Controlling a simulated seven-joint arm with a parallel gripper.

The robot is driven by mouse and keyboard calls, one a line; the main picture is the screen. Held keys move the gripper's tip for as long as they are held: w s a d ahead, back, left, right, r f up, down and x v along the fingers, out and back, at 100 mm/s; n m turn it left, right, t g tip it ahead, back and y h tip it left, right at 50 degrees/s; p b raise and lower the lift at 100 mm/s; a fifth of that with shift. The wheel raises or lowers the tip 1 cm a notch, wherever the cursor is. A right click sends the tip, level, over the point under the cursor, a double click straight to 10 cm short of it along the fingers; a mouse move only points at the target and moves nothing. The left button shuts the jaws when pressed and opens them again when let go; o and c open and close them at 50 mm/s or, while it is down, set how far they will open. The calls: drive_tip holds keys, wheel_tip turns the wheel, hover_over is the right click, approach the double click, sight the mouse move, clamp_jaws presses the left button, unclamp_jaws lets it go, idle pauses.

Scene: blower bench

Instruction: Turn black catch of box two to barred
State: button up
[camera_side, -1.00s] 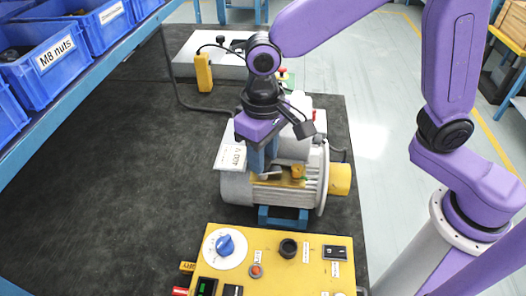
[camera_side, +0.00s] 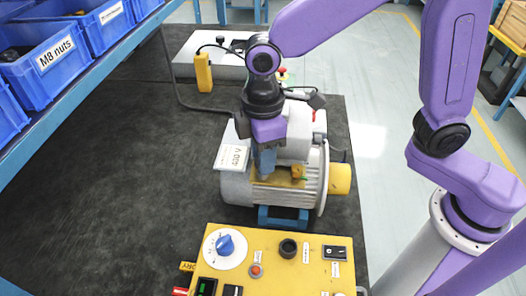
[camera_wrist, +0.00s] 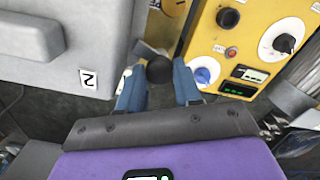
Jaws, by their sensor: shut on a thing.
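In the wrist view, a grey box (camera_wrist: 102,45) carries a label with the number 2. A round black knob, which looks like the catch (camera_wrist: 159,71), sits beside it between the blue fingertips of my gripper (camera_wrist: 158,78). My gripper is shut on this catch. In the side view, my gripper (camera_side: 266,172) points down at the near side of the grey motor (camera_side: 238,187), over a yellowish plate (camera_side: 280,181). The fingers hide the catch there. I cannot read which way the catch points.
A yellow control panel (camera_side: 269,269) with a blue knob (camera_side: 225,245) stands just in front of the motor. Blue bins (camera_side: 50,62) line the left shelf. The dark mat (camera_side: 110,170) left of the motor is clear.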

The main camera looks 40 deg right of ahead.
drive_tip(key=shift+a+r+n, duration=0.1)
drive_tip(key=shift+n, duration=1.8)
drive_tip(key=o, duration=0.8)
drive_tip(key=shift+c, duration=0.2)
wheel_tip(320, 180, up, 17)
drive_tip(key=shift+r, duration=0.2)
drive_tip(key=s+d+f+m, duration=0.2)
drive_tip(key=s+d+f, duration=0.6)
drive_tip(key=d, duration=0.2)
drive_tip(key=s+d+f+m, duration=0.3)
drive_tip(key=s+d+f, duration=0.5)
drive_tip(key=d, duration=0.3)
drive_tip(key=shift+s+d, duration=0.3)
